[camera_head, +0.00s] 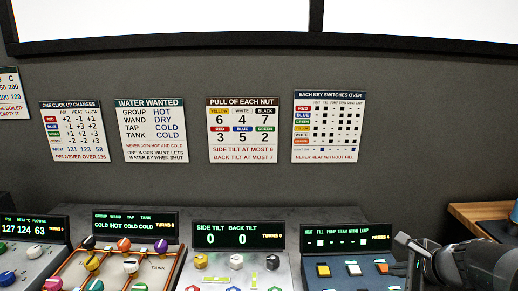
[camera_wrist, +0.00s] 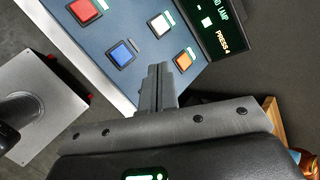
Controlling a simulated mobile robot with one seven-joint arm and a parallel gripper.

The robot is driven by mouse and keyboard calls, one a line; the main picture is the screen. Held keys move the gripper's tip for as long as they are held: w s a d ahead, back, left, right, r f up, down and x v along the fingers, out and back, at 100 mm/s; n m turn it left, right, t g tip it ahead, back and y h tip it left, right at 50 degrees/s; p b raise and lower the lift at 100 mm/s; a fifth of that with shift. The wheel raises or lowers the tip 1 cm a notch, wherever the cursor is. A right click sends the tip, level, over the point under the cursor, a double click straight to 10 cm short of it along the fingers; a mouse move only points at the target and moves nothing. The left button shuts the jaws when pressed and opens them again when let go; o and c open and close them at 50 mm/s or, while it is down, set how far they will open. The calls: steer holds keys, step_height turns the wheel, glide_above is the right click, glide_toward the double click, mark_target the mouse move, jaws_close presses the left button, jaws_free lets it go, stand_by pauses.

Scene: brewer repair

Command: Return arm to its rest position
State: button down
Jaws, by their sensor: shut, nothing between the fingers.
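My gripper (camera_wrist: 159,72) is shut and empty in the wrist view, its two fingers pressed together. The fingertips are over the key panel (camera_wrist: 122,78), near a blue key (camera_wrist: 122,52), an orange key (camera_wrist: 184,60) and a white key (camera_wrist: 161,25). A gap between fingers and panel cannot be judged. A red key (camera_wrist: 85,10) is farther up. In the head view my gripper (camera_head: 405,243) is at the lower right, beside the right panel, whose display (camera_head: 335,238) reads PRESS 4. Part of that panel is hidden by my arm.
Other panels stand to the left, with displays reading side tilt and back tilt 0 (camera_head: 238,236), COLD HOT COLD COLD (camera_head: 135,224) and 127 124 63 (camera_head: 22,228). Several rule signs (camera_head: 328,127) hang on the grey wall. A wooden surface (camera_head: 482,217) is at the right.

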steer(key=s+a+r+n+g+h, duration=0.1)
steer(key=s+a+r+n, duration=0.1)
steer(key=s+a+n, duration=0.5)
steer(key=s+a+r+n+g+h, duration=0.1)
steer(key=s+a+n, duration=0.6)
steer(key=a+n, duration=0.3)
steer(key=shift+s+r+n+g+h, duration=0.25)
steer(key=shift+r+n+g+h, duration=0.15)
steer(key=shift+n, duration=1.8)
